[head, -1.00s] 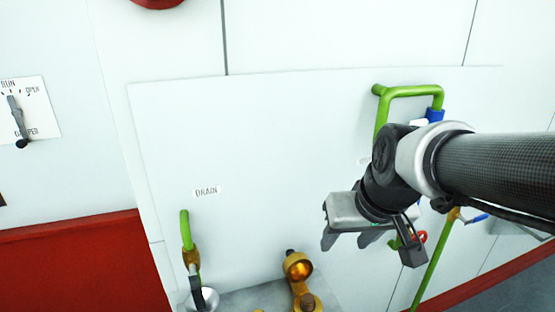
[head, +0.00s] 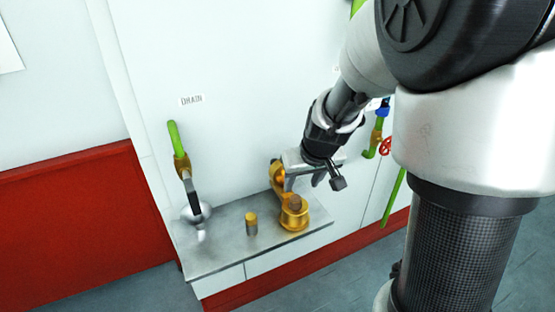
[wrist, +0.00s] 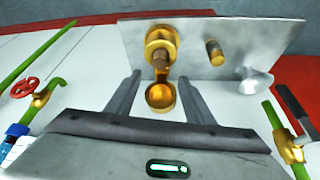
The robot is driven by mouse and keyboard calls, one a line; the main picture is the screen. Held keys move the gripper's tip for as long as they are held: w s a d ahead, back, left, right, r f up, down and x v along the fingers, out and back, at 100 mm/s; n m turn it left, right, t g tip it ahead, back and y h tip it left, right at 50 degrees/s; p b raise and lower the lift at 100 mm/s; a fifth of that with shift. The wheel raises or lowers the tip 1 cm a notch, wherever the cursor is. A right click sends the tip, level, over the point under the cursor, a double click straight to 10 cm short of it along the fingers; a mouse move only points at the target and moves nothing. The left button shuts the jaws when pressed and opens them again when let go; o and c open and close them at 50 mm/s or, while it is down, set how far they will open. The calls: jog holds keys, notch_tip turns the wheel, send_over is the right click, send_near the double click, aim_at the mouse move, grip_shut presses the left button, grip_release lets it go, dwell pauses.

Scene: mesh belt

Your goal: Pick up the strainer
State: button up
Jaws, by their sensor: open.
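The strainer appears to be the small upright cylinder (head: 251,224) with a gold top and grey lower body. It stands on the metal shelf (head: 225,250), left of the brass fitting (head: 294,216). In the wrist view it is right of the fitting (wrist: 214,52). My gripper (head: 303,184) is open and empty, above and behind the brass fitting near the wall. In the wrist view its two fingers (wrist: 159,82) point toward the fitting, with a round brass part between them in the picture. The gripper is apart from the strainer.
A silver bowl-like piece (head: 196,213) sits at the shelf's left under a green drain pipe (head: 174,135) with a black-handled valve. A red handwheel (head: 385,147) and green pipe are right of my gripper. Shelf space in front of the strainer is clear.

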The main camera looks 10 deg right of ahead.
aim_at(296, 198)
jog(key=x, duration=0.4)
jog(key=shift+f, duration=0.2)
jog(key=b+x, duration=0.1)
jog(key=x, duration=0.4)
jog(key=shift+d+f, duration=0.1)
jog(key=shift+f, duration=0.05)
grip_shut()
